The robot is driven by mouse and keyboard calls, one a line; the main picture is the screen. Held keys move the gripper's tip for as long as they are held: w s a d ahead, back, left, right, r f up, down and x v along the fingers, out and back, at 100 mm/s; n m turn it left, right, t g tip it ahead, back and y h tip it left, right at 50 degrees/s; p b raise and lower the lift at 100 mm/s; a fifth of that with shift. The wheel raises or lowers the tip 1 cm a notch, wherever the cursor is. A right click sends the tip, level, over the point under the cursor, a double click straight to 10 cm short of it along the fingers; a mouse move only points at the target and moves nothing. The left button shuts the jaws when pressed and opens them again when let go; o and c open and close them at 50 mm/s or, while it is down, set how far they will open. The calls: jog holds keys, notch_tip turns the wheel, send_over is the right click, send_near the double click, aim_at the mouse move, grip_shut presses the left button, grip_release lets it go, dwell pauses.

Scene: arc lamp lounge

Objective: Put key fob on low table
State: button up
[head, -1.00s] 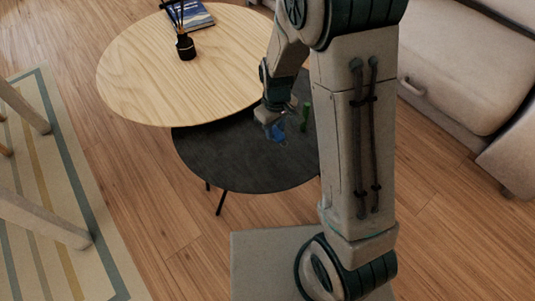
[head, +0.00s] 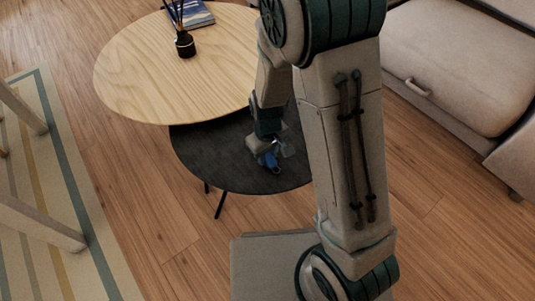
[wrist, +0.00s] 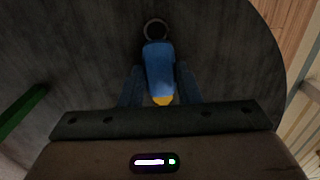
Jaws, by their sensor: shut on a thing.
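The key fob is blue with a metal ring and a yellow end. In the wrist view the key fob (wrist: 160,68) sits between the two fingers of my gripper (wrist: 160,88), which is shut on it. In the head view my gripper (head: 270,156) and the blue fob (head: 273,165) are over the dark round low table (head: 215,160). The dark table top also fills most of the wrist view (wrist: 80,55). I cannot tell whether the fob touches the table top. My arm hides the table's right side in the head view.
A taller pale wood round table (head: 150,75) overlaps the dark one, with a black reed diffuser (head: 185,45) and a book (head: 192,14) on it. A green thing (wrist: 22,108) stands left in the wrist view. A sofa (head: 455,65) is at right.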

aim_at(268, 157)
jog(key=shift+f, duration=0.2)
jog(key=o, duration=1)
jog(key=shift+c, duration=0.2)
jog(key=shift+r, duration=0.15)
notch_tip(268, 157, up, 11)
jog(key=p, duration=0.5)
jog(key=s+d+r+m+t, duration=0.1)
jog(key=s+d+r+m, duration=0.5)
jog(key=s+d+r, duration=0.5)
jog(key=shift+r+m, duration=0.3)
jog(key=shift+r, duration=0.8)
